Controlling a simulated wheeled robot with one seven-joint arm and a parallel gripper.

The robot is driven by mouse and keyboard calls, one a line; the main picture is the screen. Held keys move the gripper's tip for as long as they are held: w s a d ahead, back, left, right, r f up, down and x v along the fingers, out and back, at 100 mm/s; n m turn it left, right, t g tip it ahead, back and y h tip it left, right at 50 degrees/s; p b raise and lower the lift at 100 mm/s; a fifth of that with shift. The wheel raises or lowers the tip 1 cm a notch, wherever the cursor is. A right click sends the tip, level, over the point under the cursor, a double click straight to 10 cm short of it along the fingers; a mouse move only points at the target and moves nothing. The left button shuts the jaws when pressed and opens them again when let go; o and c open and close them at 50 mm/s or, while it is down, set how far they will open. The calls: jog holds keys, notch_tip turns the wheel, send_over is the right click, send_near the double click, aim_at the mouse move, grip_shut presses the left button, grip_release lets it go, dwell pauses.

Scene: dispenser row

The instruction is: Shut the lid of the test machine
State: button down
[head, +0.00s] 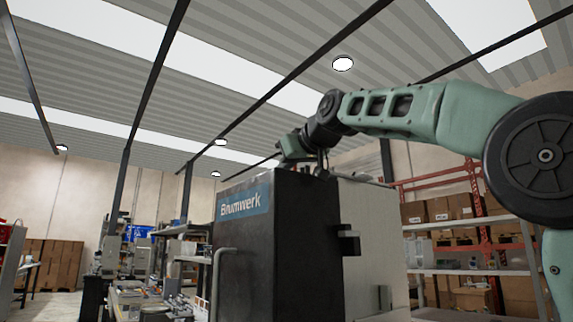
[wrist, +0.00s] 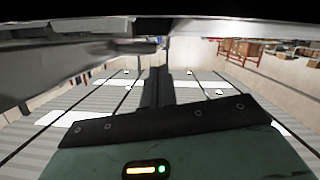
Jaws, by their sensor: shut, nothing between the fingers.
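A tall dark machine marked "Brumwerk" (head: 285,250) stands close in front in the head view, with a blue label and a pale handle on its left side. I take it to be the test machine. I cannot tell which part is its lid or how far it stands open. My gripper is at the machine's top, with its tips hidden behind the dark top edge in the head view. In the wrist view my gripper (wrist: 157,88) is shut and empty. A grey surface (wrist: 70,70) lies close beside it; I cannot tell if they touch.
A pale panel (head: 372,235) stands right behind the dark machine. Shelves with cartons (head: 450,215) are at the right, and a cluttered bench (head: 150,300) is at the left.

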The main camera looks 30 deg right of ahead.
jog(key=v, duration=0.3)
jog(key=r+v, duration=0.1)
jog(key=v, duration=0.3)
jog(key=r+b+v, duration=0.1)
jog(key=v, duration=0.3)
jog(key=shift+w+a+r, duration=0.15)
jog(key=shift+w+a, duration=0.1)
jog(key=shift+a, duration=0.1)
